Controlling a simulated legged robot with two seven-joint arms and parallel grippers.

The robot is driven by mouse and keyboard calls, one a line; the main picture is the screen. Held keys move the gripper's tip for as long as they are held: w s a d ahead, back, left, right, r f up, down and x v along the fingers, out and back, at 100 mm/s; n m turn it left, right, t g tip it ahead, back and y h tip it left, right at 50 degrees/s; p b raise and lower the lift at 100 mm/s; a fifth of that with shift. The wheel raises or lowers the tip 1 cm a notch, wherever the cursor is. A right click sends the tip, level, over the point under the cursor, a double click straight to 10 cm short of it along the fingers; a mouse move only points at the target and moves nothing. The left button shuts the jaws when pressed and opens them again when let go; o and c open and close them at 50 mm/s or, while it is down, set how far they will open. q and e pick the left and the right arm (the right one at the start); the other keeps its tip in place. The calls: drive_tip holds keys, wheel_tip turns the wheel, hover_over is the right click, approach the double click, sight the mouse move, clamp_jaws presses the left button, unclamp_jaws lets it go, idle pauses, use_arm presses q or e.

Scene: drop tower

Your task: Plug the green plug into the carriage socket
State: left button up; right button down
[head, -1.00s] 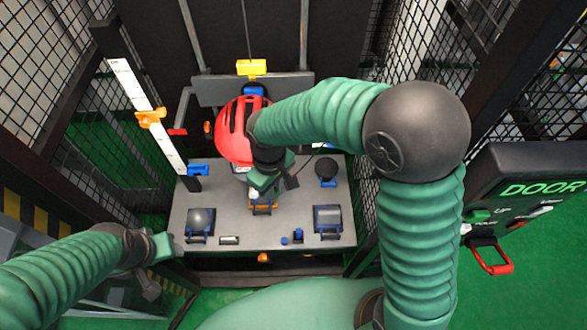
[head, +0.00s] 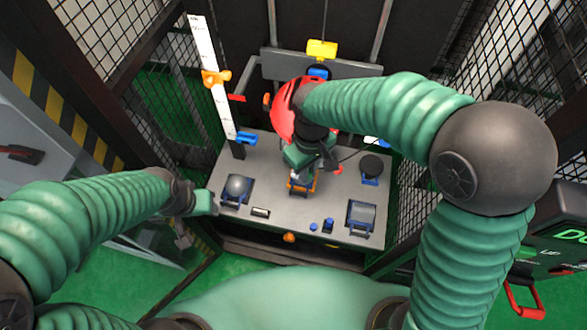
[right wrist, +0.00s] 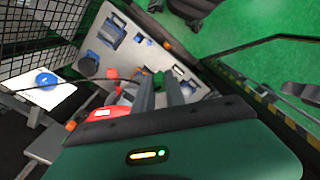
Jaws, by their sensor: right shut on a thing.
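My right gripper (head: 303,172) is over the middle of the grey table, close in front of the red helmet (head: 285,112). In the right wrist view its two fingers (right wrist: 160,92) are shut on a small green piece (right wrist: 158,79), which looks like the green plug. In the head view my own wrist hides the plug. A dark cable runs right from near this gripper. An orange-edged part (head: 302,187) shows just below it. I cannot make out the carriage socket. My left gripper (head: 208,203) is at the table's left front edge; its jaws are too small to read.
The grey table (head: 275,222) carries a dome (head: 238,187), a roller block (head: 361,213), a black round pad (head: 371,166) and small blue pieces. A white scale (head: 211,75) with an orange slider stands back left. Mesh walls close both sides.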

drive_tip(key=w+a+r+m, duration=0.3)
drive_tip(key=w+a+m, duration=0.3)
drive_tip(key=a+m, duration=0.1)
drive_tip(key=s+d+f+n, duration=0.1)
drive_tip(key=d+f+n, duration=0.3)
drive_tip(key=n, duration=0.5)
drive_tip(key=s+d+f+n, duration=0.1)
drive_tip(key=s+f+n, duration=0.1)
drive_tip(key=f+n, duration=0.5)
drive_tip(key=s+d+r+m+p, duration=0.1)
drive_tip(key=s+d+r+m, duration=0.2)
drive_tip(key=d+r+m, duration=1.05)
drive_tip(key=s+d+r+m+p, duration=0.1)
drive_tip(key=s+r+m, duration=0.4)
drive_tip(key=m, duration=0.7)
drive_tip(key=s+d+r+m, duration=0.4)
drive_tip(key=s+r+m, duration=0.1)
drive_tip(key=m, duration=0.7)
drive_tip(key=shift+s+d+r+p, duration=0.2)
drive_tip(key=shift+s+r+p, duration=0.15)
drive_tip(key=shift+r, duration=0.4)
drive_tip(key=shift+w, duration=0.1)
